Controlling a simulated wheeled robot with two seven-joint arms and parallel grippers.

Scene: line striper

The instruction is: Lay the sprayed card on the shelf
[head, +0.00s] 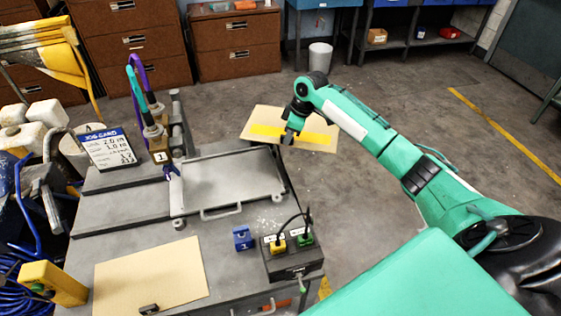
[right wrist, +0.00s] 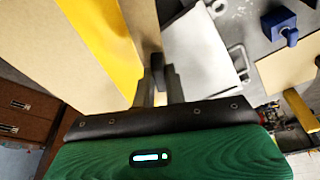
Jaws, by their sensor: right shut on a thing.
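The tan card (head: 262,118) with a broad yellow stripe across it is in the head view, beyond the right side of the grey workbench. My right gripper (head: 289,136) is shut on its near edge and holds it out over the floor. In the right wrist view the card (right wrist: 45,65) fills the upper left, and the fingers of my right gripper (right wrist: 158,75) close on its edge. A dark open shelf (head: 425,43) stands at the back right; I cannot tell whether it is the task's shelf. My left gripper is not in view.
The workbench holds a grey tray (head: 230,175) with a handle, a plain tan card (head: 150,275), a blue block (head: 242,238), a dark control box (head: 293,262) and a job card sign (head: 108,148). A white bin (head: 320,55) stands behind.

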